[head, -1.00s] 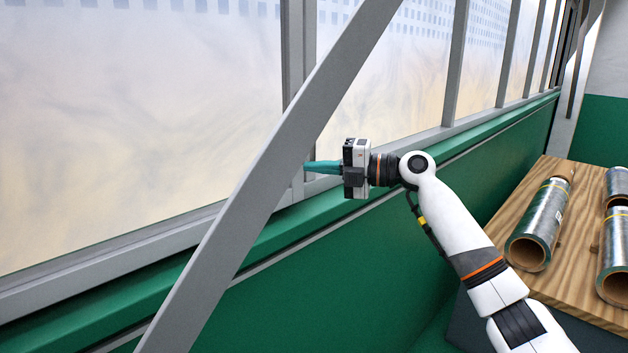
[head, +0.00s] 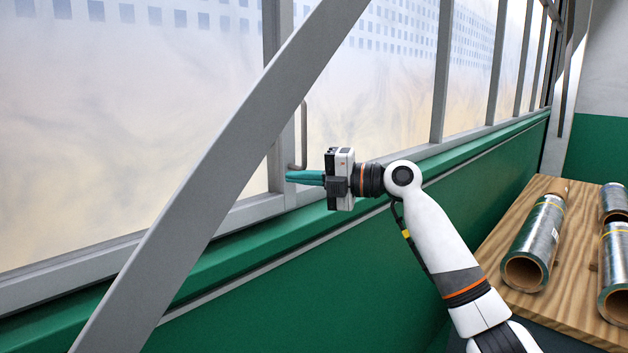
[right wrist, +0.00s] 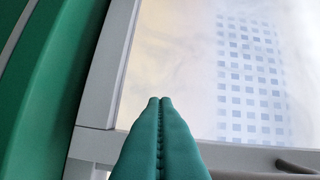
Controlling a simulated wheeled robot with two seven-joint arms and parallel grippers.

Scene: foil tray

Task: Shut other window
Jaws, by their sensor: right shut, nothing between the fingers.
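A row of frosted windows in grey frames runs along the wall; the nearer pane (head: 120,130) is at left and another pane (head: 370,85) is right of the grey upright (head: 275,150). A slim bar handle (head: 304,135) stands upright beside that upright. It seems to show at the lower right in the right wrist view (right wrist: 297,167). My right gripper (head: 290,177), with teal fingers, is shut and empty by the handle's lower end; touching or apart is unclear. In the right wrist view its fingertips (right wrist: 160,100) overlap the pane. How far any window stands open is unclear. My left gripper is not in view.
A grey diagonal beam (head: 215,150) crosses in front of the left window and hides part of it. A green ledge (head: 230,255) runs below the frames. At right, a wooden table (head: 490,275) holds several foil rolls (head: 535,243).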

